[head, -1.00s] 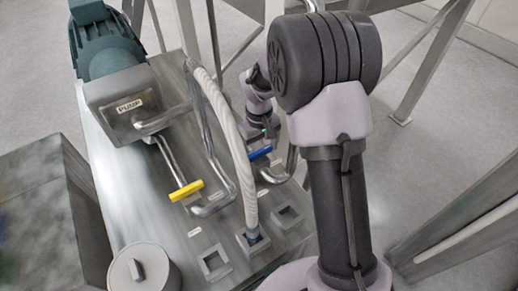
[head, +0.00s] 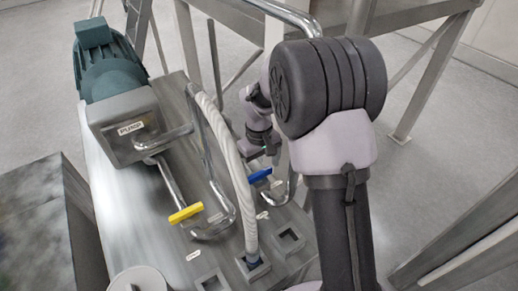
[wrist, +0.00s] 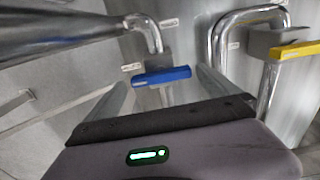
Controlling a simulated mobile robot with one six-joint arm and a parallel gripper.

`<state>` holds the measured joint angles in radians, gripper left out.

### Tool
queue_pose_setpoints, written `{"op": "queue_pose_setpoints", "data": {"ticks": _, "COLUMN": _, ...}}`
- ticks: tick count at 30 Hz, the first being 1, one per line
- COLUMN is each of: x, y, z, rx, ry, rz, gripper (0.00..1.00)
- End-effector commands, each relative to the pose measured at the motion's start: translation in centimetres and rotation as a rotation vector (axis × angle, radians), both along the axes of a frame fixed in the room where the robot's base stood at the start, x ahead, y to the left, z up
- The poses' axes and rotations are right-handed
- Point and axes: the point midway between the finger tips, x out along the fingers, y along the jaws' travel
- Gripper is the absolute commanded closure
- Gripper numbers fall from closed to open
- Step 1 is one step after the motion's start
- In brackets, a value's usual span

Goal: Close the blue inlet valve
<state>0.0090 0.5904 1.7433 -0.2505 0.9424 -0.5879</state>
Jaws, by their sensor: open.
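The blue inlet valve handle (head: 260,175) is a short blue bar on a pipe, right of the white hose. In the wrist view the blue handle (wrist: 162,76) lies crosswise ahead of my gripper, between the lines of its two fingers. My gripper (head: 264,152) is open and empty, just above and behind the handle in the head view. In the wrist view my gripper (wrist: 163,88) shows a finger on each side. Contact with the handle cannot be made out.
A yellow valve handle (head: 186,214) sits left of the blue one and shows at the right in the wrist view (wrist: 297,50). A white hose (head: 232,160) and bent metal pipes stand close by. The pump (head: 128,128) is at the back left. Square sockets (head: 289,239) lie in front.

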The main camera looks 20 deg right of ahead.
Motion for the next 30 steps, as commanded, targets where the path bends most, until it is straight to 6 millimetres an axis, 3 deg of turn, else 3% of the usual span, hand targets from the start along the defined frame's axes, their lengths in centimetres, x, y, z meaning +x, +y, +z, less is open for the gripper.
{"op": "queue_pose_setpoints", "data": {"ticks": 9, "x": 0.1, "y": 0.0, "z": 10.3, "rx": 0.001, "ry": -0.006, "rz": 0.000, "gripper": 0.00}}
{"op": "queue_pose_setpoints", "data": {"ticks": 15, "x": 0.0, "y": 0.0, "z": 14.5, "rx": 0.000, "ry": -0.003, "rz": 0.000, "gripper": 0.00}}
{"op": "queue_pose_setpoints", "data": {"ticks": 19, "x": 0.0, "y": 0.0, "z": 15.4, "rx": 0.001, "ry": -0.002, "rz": 0.000, "gripper": 0.00}}
{"op": "queue_pose_setpoints", "data": {"ticks": 30, "x": 0.0, "y": 0.0, "z": 15.4, "rx": 0.000, "ry": -0.001, "rz": 0.001, "gripper": 0.00}}
